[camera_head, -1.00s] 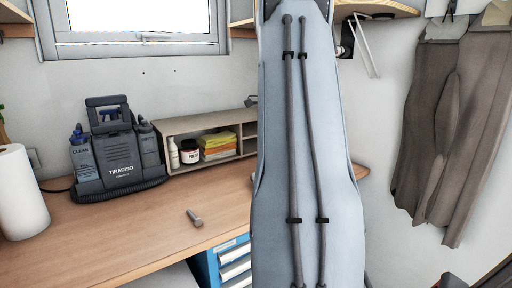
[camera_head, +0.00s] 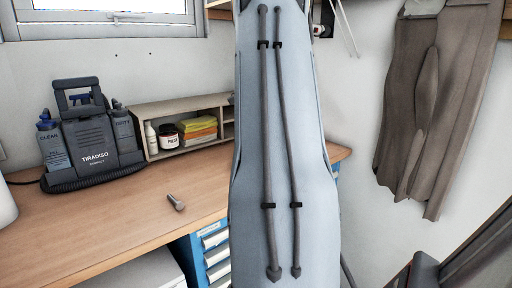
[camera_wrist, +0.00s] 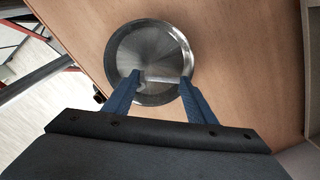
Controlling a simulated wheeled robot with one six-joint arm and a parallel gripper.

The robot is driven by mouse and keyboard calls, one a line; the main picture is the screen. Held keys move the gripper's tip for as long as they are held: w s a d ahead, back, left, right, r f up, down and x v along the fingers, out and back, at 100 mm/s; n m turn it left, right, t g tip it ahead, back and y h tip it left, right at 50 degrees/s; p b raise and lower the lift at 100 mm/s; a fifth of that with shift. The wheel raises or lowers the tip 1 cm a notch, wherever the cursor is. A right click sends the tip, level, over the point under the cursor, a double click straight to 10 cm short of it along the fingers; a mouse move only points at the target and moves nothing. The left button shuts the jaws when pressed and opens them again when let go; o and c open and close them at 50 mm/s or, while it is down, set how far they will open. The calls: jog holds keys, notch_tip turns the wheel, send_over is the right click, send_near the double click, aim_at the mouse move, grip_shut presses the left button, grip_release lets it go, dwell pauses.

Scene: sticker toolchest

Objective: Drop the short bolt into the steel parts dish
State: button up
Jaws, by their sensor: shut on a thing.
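In the wrist view the round steel parts dish (camera_wrist: 150,42) lies on the wooden bench top. My gripper (camera_wrist: 160,84), with blue fingers, is over the dish's near part. It is shut on a small metal bolt (camera_wrist: 163,79), which lies crosswise between the fingertips and overlaps the dish in the picture. Its height above the dish is hard to judge. In the head view another grey bolt (camera_head: 175,201) lies loose on the bench. My arm hides the dish and my gripper there.
The wooden bench (camera_head: 120,215) carries a grey TIRADISO caddy (camera_head: 88,140) and a low shelf (camera_head: 150,112) with bottles and folded cloths. Blue drawers (camera_head: 205,255) stand below. The bench front is mostly clear.

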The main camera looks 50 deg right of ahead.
jog(key=o, duration=1.1)
jog(key=shift+o, duration=0.2)
notch_tip(320, 180, up, 8)
jog(key=b, duration=0.2)
